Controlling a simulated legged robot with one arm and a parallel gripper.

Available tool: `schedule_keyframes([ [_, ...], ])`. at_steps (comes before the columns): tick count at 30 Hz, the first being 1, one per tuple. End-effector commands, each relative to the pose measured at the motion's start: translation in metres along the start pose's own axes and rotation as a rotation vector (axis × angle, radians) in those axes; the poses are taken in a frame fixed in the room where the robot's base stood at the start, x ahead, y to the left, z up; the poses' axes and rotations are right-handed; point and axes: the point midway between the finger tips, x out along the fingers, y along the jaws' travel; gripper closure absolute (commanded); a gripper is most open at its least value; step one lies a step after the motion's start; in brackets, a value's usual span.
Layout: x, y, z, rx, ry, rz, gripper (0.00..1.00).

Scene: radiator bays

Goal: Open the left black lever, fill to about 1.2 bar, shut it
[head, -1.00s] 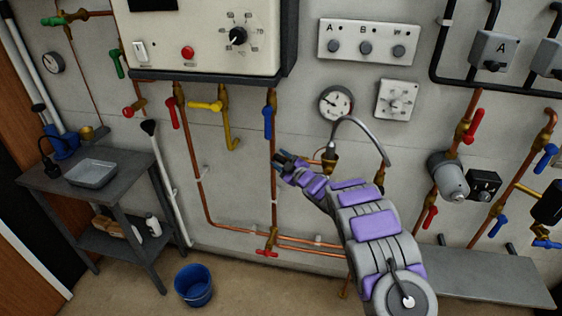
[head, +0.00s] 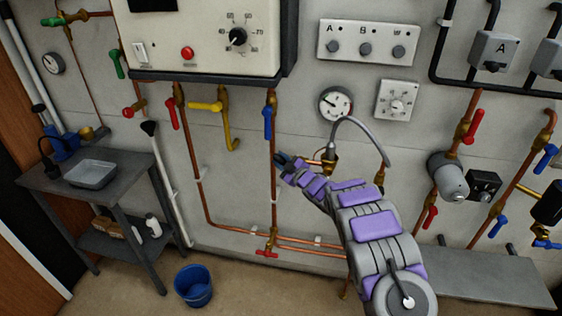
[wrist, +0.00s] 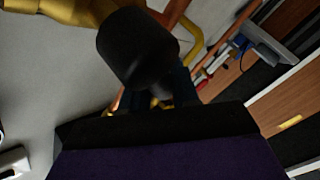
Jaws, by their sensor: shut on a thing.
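The braided grey filling hose (head: 362,122) arcs over my wrist from a brass valve (head: 329,158) below the round pressure gauge (head: 335,103). The gauge face is too small to read surely. My gripper (head: 282,159) is to the left of that valve, in front of the wall. In the wrist view a rounded black lever grip (wrist: 138,48) stands close before my gripper, beside a brass body (wrist: 55,12). My gripper is shut on the black lever; its fingertips are mostly hidden behind the grip. The lever's exact angle cannot be told.
A vertical copper pipe with a blue lever (head: 267,122) runs just left of my gripper. The boiler (head: 205,40) hangs above. A grey bench (head: 55,180) and blue bucket (head: 193,286) stand lower left. A pump (head: 447,178) is to the right.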

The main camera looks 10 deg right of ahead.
Motion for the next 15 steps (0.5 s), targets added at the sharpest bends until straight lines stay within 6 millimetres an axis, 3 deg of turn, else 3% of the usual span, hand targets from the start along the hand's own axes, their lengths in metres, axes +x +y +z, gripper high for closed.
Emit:
schedule_keyframes([
  [15,-0.0060,0.0069,-0.0015,0.126,0.098,0.090,1.00],
])
